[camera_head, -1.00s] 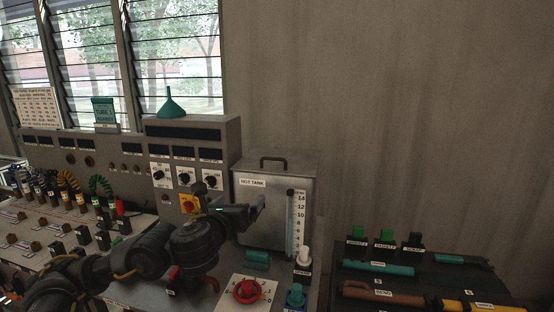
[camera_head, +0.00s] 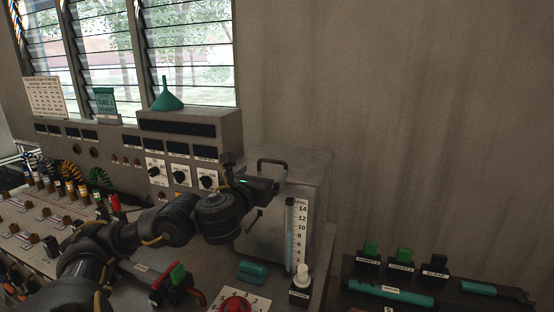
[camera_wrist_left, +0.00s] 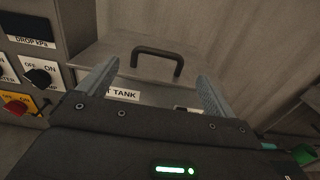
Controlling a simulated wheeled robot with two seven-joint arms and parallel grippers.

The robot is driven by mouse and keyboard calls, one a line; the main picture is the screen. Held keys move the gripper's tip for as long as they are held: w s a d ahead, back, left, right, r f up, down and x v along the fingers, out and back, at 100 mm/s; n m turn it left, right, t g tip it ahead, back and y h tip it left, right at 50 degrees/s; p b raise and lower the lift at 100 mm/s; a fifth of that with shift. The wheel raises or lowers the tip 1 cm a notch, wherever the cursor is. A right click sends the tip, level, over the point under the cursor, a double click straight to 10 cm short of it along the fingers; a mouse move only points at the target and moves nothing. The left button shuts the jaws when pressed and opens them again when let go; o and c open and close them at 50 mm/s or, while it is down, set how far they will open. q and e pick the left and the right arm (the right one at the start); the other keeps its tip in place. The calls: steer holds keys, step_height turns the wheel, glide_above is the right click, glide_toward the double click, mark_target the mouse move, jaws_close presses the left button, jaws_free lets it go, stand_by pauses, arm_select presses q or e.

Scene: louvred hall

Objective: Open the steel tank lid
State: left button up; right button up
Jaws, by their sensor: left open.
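The steel tank (camera_head: 318,205) stands at the right end of the console, with a level gauge on its front. Its flat lid (camera_head: 305,168) is down and carries a dark arched handle (camera_head: 272,162). My left gripper (camera_head: 279,180) is in front of the tank near the lid's height, just below the handle in the picture. In the left wrist view its two fingers (camera_wrist_left: 158,72) are apart and empty, with the handle (camera_wrist_left: 158,54) beyond and between them. The lid (camera_wrist_left: 110,55) looks closed there too. The fingers partly hide the tank's label. My right gripper is not in view.
The console (camera_head: 190,125) with displays and knobs rises left of the tank, topped by a green funnel (camera_head: 167,98). A teal cylinder (camera_head: 252,271), a white-topped button (camera_head: 301,281) and a red knob (camera_head: 235,304) sit in front. A dark tool rack (camera_head: 345,270) is at right.

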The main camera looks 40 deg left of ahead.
mark_target(273, 162)
arm_select(q)
steer(key=b+x, duration=0.1)
steer(key=x, duration=0.7)
steer(key=shift+w+a+f+b, duration=0.1)
steer(key=shift+w+b, duration=0.2)
steer(key=shift+w, duration=0.05)
steer(key=shift+x, duration=0.9)
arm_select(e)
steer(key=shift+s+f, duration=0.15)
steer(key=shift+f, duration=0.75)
